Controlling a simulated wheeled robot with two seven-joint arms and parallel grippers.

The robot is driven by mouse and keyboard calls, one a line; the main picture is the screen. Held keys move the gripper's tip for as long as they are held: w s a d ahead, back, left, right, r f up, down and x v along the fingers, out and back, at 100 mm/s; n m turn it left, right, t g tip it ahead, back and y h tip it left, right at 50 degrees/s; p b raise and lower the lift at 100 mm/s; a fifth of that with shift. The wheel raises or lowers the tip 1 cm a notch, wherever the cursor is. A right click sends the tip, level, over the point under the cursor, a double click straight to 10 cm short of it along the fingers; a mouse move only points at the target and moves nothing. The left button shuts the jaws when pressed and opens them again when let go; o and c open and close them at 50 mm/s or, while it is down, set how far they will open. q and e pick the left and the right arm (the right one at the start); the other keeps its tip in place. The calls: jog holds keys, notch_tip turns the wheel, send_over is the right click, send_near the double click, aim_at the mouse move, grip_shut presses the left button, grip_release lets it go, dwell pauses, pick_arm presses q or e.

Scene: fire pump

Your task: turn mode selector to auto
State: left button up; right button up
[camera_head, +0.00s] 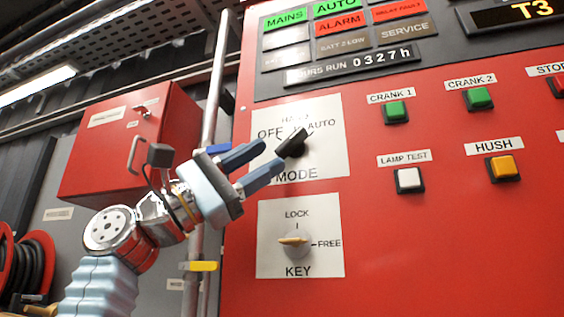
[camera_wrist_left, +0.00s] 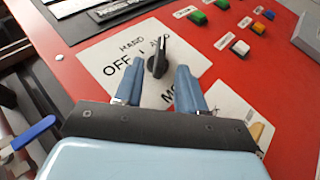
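The mode selector (camera_head: 292,143) is a black bar-shaped knob on a white plate (camera_head: 328,165) marked OFF, HAND, AUTO and MODE. Its upper end tilts up and right, on the AUTO side of the dial. The knob also shows in the left wrist view (camera_wrist_left: 157,57), partly covering the lettering near AUTO. My left gripper (camera_head: 269,156) is open, its two blue fingers spread and pointing at the knob. In the left wrist view, the fingertips (camera_wrist_left: 160,69) lie on either side of the knob's lower end; contact is not clear. My right gripper is not in view.
Below the plate is a key switch (camera_head: 293,240) marked LOCK and FREE. Right of it are green crank buttons (camera_head: 396,111), a white lamp test button (camera_head: 409,179) and a yellow hush button (camera_head: 503,167). A red box (camera_head: 126,145) and a vertical pipe (camera_head: 215,85) stand left.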

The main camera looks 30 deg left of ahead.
pick_arm(q)
jog(key=b+v, duration=0.2)
jog(key=v, duration=0.6)
jog(key=shift+b, duration=0.35)
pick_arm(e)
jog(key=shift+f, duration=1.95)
pick_arm(q)
jog(key=shift+f, duration=0.1)
